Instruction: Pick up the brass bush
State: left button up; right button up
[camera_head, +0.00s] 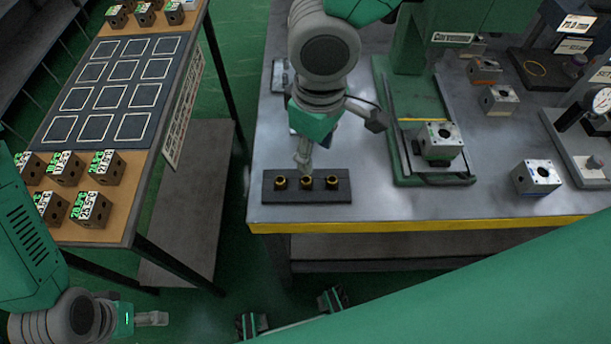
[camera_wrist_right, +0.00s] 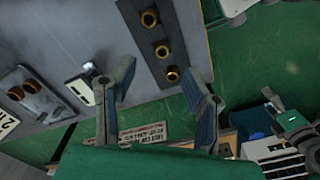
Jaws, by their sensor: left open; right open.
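Three brass bushes stand in a row in a dark block (camera_head: 342,190) near the front left of the workbench: the left one (camera_head: 281,182), the middle one (camera_head: 306,183) and the right one (camera_head: 332,182). My right gripper (camera_head: 338,140) is open and empty above and behind the block, one finger near the block's back edge. In the right wrist view its fingers (camera_wrist_right: 160,85) are spread, and the lowest bush in that view (camera_wrist_right: 172,74) appears between them, apart from both. My left gripper (camera_head: 150,318) is open and empty at the lower left, away from the bench.
A green press (camera_head: 408,175) with a valve block (camera_head: 440,141) on it stands right of the bushes. More blocks lie further right, one (camera_head: 536,177) near the yellow edge. A side table (camera_head: 100,165) with dark blocks stands at the left, across a floor gap.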

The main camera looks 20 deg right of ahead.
aim_at(303, 180)
notch_tip(303, 180, down, 4)
jog(key=shift+w+r, duration=0.1)
jog(key=shift+r, duration=0.1)
jog(key=a+f+b, duration=0.1)
jog(key=a+f, duration=0.1)
jog(key=a, duration=0.1)
jog(key=shift+f, duration=0.35)
jog(key=shift+w+d+f, duration=0.1)
jog(key=shift+d+f, duration=0.15)
jog(key=shift+f, duration=0.4)
jog(key=shift+w+d+f, duration=0.1)
jog(key=shift+d+f, duration=0.15)
jog(key=shift+f, duration=0.35)
jog(key=shift+d+f, duration=0.5)
jog(key=shift+d, duration=0.45)
jog(key=shift+a, duration=0.35)
jog(key=c, duration=0.6)
jog(key=shift+a+r, duration=0.1)
jog(key=shift+a, duration=0.25)
grip_shut()
jog(key=shift+a, duration=0.35)
pick_arm(q)
jog(key=shift+a+f, duration=0.6)
jog(key=shift+f, duration=0.35)
